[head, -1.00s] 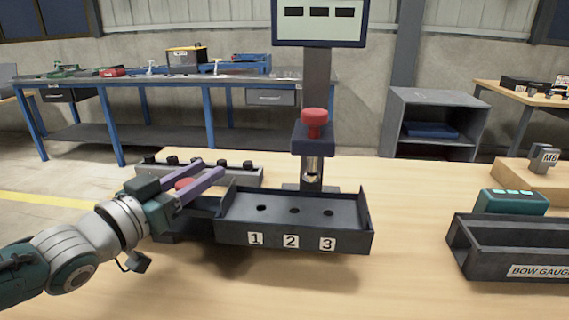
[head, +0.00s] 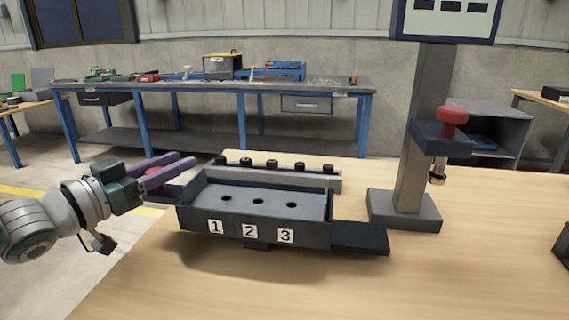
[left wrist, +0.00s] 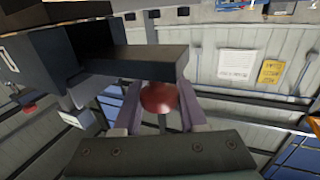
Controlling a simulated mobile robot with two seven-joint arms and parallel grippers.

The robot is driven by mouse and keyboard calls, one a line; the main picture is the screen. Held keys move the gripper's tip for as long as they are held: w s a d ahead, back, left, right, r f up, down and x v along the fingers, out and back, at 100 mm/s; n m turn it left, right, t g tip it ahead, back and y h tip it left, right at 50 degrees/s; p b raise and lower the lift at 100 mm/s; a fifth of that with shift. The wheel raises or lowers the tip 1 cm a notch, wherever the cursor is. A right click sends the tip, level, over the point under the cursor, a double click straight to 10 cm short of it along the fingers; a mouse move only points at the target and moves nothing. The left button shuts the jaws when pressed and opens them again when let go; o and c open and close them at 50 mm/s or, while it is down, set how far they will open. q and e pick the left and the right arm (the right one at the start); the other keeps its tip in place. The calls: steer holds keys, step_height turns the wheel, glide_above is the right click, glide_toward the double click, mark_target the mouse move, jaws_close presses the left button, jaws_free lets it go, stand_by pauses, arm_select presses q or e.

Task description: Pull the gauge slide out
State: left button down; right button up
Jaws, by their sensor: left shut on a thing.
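The gauge slide is a dark tray (head: 258,212) with three holes and white labels 1, 2 and 3 on its front. It stands left of the gauge post (head: 420,140), apart from it. A dark flat track (head: 360,238) shows bare at its right end. My left gripper (head: 181,161) is at the tray's left end, its purple fingers shut around a red knob (head: 153,178). The red knob (left wrist: 159,97) also shows between the fingers in the left wrist view, against a dark bar (left wrist: 150,62). My right gripper is not in view.
A rail with several black knobs (head: 272,164) lies behind the tray. The post carries a red-topped gauge head (head: 442,138) and a screen (head: 447,18). The wooden table (head: 300,285) is clear in front. A workbench (head: 210,88) stands behind.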

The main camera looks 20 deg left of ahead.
arm_select(q)
steer(key=shift+a+f, duration=0.1)
steer(key=shift+a, duration=0.15)
steer(key=shift+s, duration=0.1)
steer(key=shift+c, duration=2.4)
jaws_free()
steer(key=shift+a, duration=0.1)
steer(key=shift+s, duration=0.1)
steer(key=s+a+p, duration=0.1)
steer(key=s+p, duration=0.1)
steer(key=s, duration=0.7)
steer(key=shift+s+a, duration=0.25)
steer(key=shift+s, duration=0.1)
